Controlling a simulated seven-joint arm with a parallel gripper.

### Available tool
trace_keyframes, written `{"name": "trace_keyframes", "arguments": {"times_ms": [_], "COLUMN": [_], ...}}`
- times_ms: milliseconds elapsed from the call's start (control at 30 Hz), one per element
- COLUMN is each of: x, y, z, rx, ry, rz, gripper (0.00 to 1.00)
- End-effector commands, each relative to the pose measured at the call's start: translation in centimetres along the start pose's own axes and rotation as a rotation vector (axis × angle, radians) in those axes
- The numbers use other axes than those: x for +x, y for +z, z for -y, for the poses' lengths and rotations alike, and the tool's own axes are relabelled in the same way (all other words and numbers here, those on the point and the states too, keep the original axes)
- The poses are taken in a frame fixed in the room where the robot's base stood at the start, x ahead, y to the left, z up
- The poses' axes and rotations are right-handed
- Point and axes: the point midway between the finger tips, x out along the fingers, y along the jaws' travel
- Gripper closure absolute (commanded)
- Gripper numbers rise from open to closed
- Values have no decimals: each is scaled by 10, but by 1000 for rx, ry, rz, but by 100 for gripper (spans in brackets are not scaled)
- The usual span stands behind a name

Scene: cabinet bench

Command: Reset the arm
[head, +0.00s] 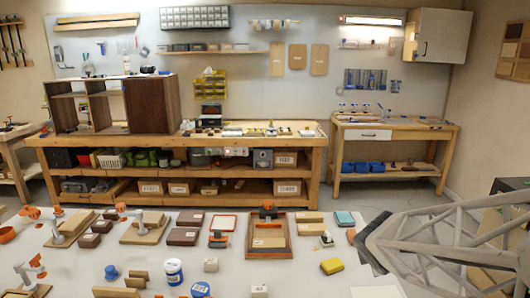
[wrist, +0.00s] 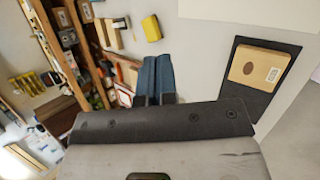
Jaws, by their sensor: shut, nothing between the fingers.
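My gripper (wrist: 156,62) shows in the wrist view with its two blue fingers side by side and touching. It is shut and holds nothing. The fingers point towards the white table (wrist: 205,60) and are apart from the things lying on it. I cannot make out the fingers in the head view, where a grey lattice structure covers the lower right.
The white table (head: 300,278) carries a yellow block (head: 332,266), a wooden tray (head: 290,241) and several small boxes and tubs. In the wrist view a cardboard box (wrist: 254,67) lies on a dark mat. A wooden workbench (head: 105,141) stands behind.

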Motion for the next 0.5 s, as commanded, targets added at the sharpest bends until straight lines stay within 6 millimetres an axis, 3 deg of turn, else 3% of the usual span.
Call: {"name": "trace_keyframes", "arguments": {"times_ms": [267,500], "x": [-78,-140], "y": [-4,-21], "z": [29,64], "rx": [586,1074], "ry": [-137,-292], "rz": [12,26], "gripper": [100,100]}}
